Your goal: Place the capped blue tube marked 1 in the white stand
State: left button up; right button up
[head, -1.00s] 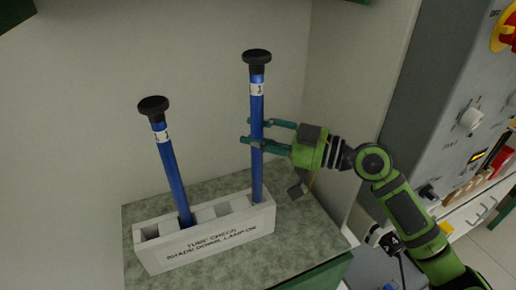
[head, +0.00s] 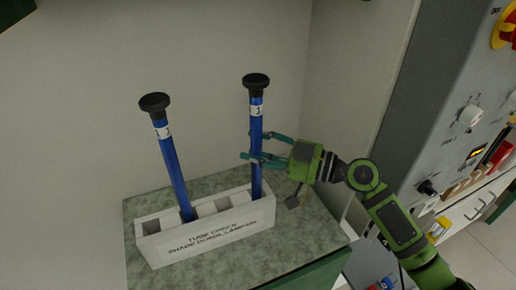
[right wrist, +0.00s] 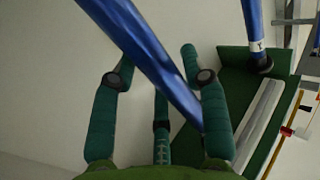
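A black-capped blue tube (head: 256,130), labelled 1, stands nearly upright in the right end of the white stand (head: 222,238). Its lower end is hidden inside. A second black-capped blue tube (head: 171,160) leans in the stand's left part; its label is hard to read. My right gripper (head: 258,148) is around the right tube's shaft, below its label, fingers spread. In the right wrist view a blue shaft (right wrist: 150,55) crosses between the widely parted fingers, and another tube with label 1 and black cap (right wrist: 262,65) shows behind. My left gripper is out of view.
The stand rests on a speckled green-grey counter (head: 300,235) against pale walls. Empty compartments show between the tubes and at the left end. A grey control panel (head: 450,110) with knobs stands at the right, beyond my right arm.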

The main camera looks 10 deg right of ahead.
jog(key=shift+r, duration=0.1)
jog(key=shift+r+p, duration=0.2)
jog(key=shift+p, duration=0.1)
jog(key=b+v, duration=0.6)
jog(key=v, duration=0.6)
